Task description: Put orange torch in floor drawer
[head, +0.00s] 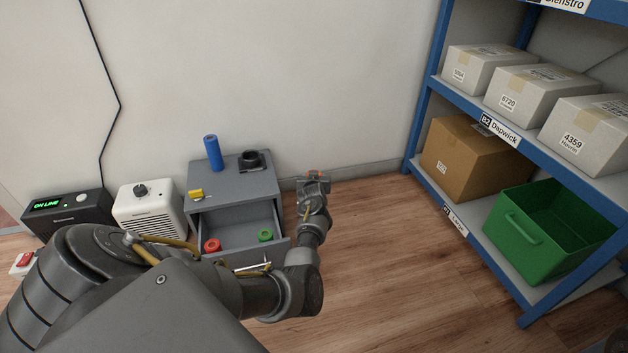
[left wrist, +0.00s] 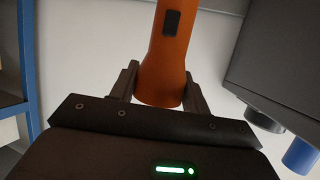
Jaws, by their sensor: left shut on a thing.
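The orange torch (left wrist: 160,62) is between the two fingers of my left gripper (left wrist: 160,85), which is shut on it. A dark switch shows on its side. In the head view my left gripper (head: 314,179) is to the right of the grey drawer unit, and only a small orange-red bit of the torch (head: 315,172) shows. The floor drawer (head: 240,224) is pulled open. A red ring-like roll (head: 212,246) and a green one (head: 265,235) lie in it. My left arm hides part of the drawer front. My right gripper is not in view.
On the grey unit's top (head: 228,175) stand a blue cylinder (head: 213,153), a black item (head: 250,161) and a yellow block (head: 196,195). A white heater-like box (head: 150,216) is left of it. Shelving with boxes and a green crate (head: 535,240) stands right. Wooden floor between is clear.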

